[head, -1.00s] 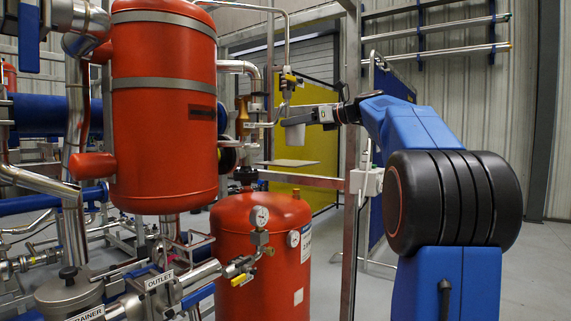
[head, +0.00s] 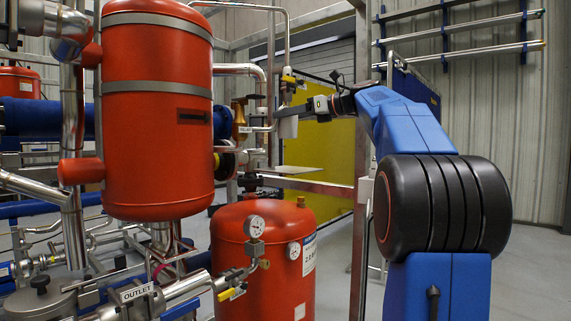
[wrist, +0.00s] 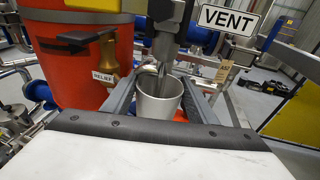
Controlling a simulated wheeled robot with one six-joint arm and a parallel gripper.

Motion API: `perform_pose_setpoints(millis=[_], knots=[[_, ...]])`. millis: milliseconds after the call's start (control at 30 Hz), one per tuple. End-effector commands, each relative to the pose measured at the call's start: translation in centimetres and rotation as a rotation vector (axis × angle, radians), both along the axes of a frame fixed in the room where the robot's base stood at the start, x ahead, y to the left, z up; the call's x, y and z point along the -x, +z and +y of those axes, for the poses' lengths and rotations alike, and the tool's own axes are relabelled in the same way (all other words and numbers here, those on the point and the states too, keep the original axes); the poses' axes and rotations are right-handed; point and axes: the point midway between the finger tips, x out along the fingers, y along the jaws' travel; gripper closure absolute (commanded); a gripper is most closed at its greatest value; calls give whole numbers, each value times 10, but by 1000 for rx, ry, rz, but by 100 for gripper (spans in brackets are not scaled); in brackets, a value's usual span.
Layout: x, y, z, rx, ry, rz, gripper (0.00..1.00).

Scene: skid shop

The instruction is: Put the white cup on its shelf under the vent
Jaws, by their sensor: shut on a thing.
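The white cup (head: 288,128) is upright in my gripper (head: 288,112), close to the thin piping by the vent. In the wrist view the cup (wrist: 158,100) is between the two fingers of my gripper (wrist: 158,98), and its open mouth shows. A vertical vent pipe (wrist: 166,14) comes down at the cup's far side, with a curved metal end by the rim. I cannot tell whether they touch. The VENT sign (wrist: 228,18) is beyond, to the right. A pale flat shelf (head: 289,170) lies below the cup in the head view, with a gap between them. The wrist view hides it.
A large red vessel (head: 157,130) stands left of the gripper, with a brass relief valve (head: 239,120) between. A red tank (head: 262,268) with gauges is below. A metal frame post (head: 362,150) stands just right of the shelf, near my arm.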

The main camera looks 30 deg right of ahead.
Motion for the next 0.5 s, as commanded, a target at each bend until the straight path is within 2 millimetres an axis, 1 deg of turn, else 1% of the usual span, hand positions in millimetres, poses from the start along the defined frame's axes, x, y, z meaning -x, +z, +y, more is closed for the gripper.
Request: perform_pose_setpoints(millis=[233, 500], knots=[[1, -39, 1, -3, 0, 3, 72], [0, -62, 0, -1, 0, 2, 72]])
